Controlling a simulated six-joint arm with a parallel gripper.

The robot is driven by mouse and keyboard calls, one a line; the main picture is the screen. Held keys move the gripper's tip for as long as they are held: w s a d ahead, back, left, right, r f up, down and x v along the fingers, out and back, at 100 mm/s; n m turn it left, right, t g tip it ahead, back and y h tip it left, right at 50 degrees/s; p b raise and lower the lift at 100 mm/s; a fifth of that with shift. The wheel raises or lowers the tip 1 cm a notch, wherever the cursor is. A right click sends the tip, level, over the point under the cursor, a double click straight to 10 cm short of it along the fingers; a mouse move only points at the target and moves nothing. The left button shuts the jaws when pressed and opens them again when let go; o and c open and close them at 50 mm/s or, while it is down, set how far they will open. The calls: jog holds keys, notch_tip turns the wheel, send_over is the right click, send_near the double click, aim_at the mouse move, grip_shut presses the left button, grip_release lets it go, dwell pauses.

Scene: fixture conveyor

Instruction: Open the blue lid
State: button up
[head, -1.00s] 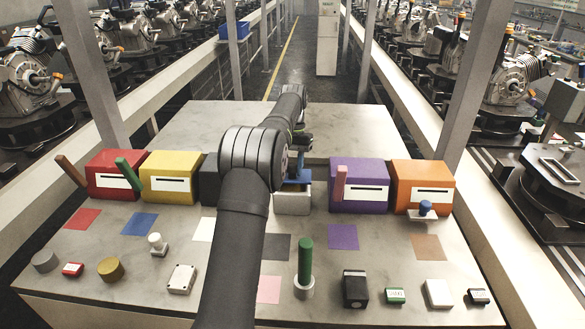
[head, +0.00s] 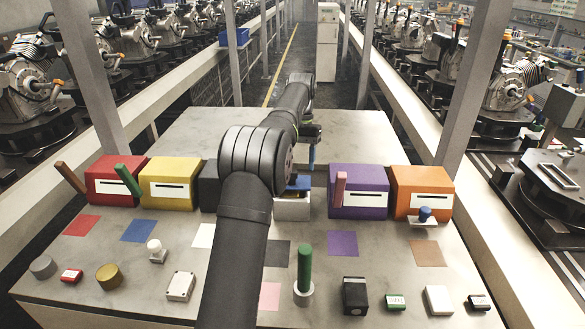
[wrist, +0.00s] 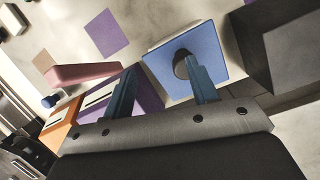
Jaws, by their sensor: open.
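The blue lid (head: 300,183) is at the white box (head: 292,209) in the middle of the back row, partly hidden by my arm. In the wrist view the lid (wrist: 210,48) is a flat blue square with a dark round spot near its middle; I cannot tell if this is a knob or shadow. My gripper (head: 312,157) is above and just behind the lid. In the wrist view my gripper (wrist: 160,66) is open, with the right fingertip overlapping the dark spot and the left one off the lid's edge. Whether it touches the lid is unclear.
A purple box (head: 358,198) with a pink handle stands right of the white box, then an orange box (head: 423,180). A black box (head: 209,185) stands left, then yellow (head: 170,184) and red (head: 112,178) boxes. Loose parts lie along the front; the table behind the boxes is clear.

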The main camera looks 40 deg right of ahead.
jog(key=s+d+r, duration=0.1)
jog(key=s+r, duration=0.4)
jog(key=s, duration=0.3)
jog(key=shift+s+d+r, duration=0.15)
jog(key=shift+s+d, duration=0.05)
jog(key=shift+s, duration=0.15)
